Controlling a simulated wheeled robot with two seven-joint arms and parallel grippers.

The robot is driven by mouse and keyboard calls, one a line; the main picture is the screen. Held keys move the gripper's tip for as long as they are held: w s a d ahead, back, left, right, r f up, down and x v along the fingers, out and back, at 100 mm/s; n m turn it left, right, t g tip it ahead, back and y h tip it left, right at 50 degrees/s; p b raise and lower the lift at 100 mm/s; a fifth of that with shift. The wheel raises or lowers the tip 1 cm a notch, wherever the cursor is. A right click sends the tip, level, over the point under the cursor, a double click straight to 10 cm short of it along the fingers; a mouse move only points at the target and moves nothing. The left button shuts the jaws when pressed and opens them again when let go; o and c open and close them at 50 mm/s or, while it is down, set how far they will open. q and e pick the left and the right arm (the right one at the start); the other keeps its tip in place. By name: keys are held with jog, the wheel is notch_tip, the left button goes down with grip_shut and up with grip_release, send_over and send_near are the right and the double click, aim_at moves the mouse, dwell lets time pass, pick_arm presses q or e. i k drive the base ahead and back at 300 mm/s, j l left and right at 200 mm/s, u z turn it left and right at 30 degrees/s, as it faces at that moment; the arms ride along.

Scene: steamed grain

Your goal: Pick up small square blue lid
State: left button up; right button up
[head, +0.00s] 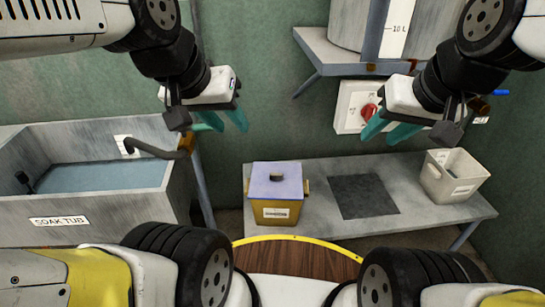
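The small square blue lid (262,190) lies on top of a yellow box (276,214) with side handles and a label, on the grey bench. The lid has a dark mark or knob near its middle. My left gripper (222,122) hangs above and to the left of the lid, its teal fingers apart and empty. My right gripper (389,130) is above the bench, to the right of the lid, its teal fingers apart and empty. Neither gripper touches the lid.
The bench (322,224) also holds a dark square plate (363,196) and a pale bin (456,178). A soak tub (90,205) stands at left. A wall switch box with red knob (369,111) and a raised shelf (330,52) are behind. A round wooden surface (295,260) is in front.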

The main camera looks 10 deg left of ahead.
aim_at(269, 181)
jog(key=l+u, duration=0.2)
jog(key=u, duration=0.3)
jog(key=l+u, duration=0.2)
jog(key=u, duration=0.25)
jog(key=l+u, duration=0.2)
jog(key=u, duration=0.3)
jog(key=l+u, duration=0.1)
jog(key=l, duration=0.25)
jog(key=k+l+u, duration=0.15)
jog(key=l, duration=0.2)
jog(key=k+l+u, duration=0.1)
jog(key=l, duration=0.25)
jog(key=k+l+u, duration=0.15)
jog(key=l, duration=0.15)
jog(key=i+l, duration=0.1)
jog(key=l, duration=0.55)
